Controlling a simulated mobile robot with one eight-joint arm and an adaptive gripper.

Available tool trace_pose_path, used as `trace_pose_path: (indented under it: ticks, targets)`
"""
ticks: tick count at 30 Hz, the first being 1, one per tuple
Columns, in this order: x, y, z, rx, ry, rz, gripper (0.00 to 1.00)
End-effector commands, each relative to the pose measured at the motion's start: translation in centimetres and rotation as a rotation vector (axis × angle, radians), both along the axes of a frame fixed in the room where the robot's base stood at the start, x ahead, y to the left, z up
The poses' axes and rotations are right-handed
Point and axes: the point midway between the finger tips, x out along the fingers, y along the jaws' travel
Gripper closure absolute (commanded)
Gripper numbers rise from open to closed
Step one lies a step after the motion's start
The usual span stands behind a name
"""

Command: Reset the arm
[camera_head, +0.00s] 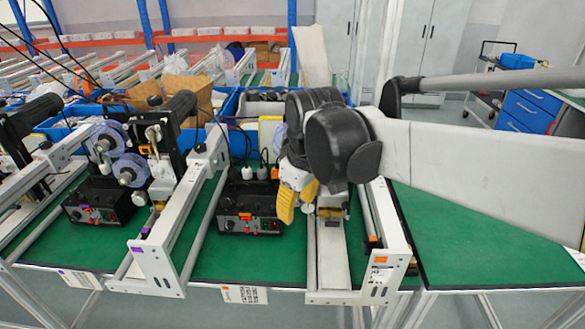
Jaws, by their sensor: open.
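My arm reaches in from the right, with a white link and black wrist joints in front of the middle of the bench. My gripper (298,198) points down below the wrist and shows yellow fingers. It is open, and I see nothing held between the fingers. It hangs over the right side of a black control box (248,207) and beside a white conveyor rail (332,255). My wrist and arm hide much of the machine behind them, so I cannot tell whether the gripper touches it.
The green bench top (480,250) is clear on the right. Coder machines with clear reels (130,170) and a second black control box (98,205) stand at left. Blue bins (228,105) lie behind. A blue drawer cabinet (528,110) and a cart (488,100) stand at back right.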

Motion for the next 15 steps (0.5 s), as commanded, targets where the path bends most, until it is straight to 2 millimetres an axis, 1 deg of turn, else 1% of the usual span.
trace_pose_path:
  ticks: [5,8,11,15]
  targets:
    - [-0.1,-0.1,0.1,0.001,-0.001,-0.005,0.56]
    - [-0.9,-1.4,0.4,0.014,-0.017,-0.05,0.56]
    - [-2.7,-4.2,0.9,0.045,-0.053,-0.153,0.56]
    - [-6.8,-9.0,0.9,0.113,-0.131,-0.364,0.56]
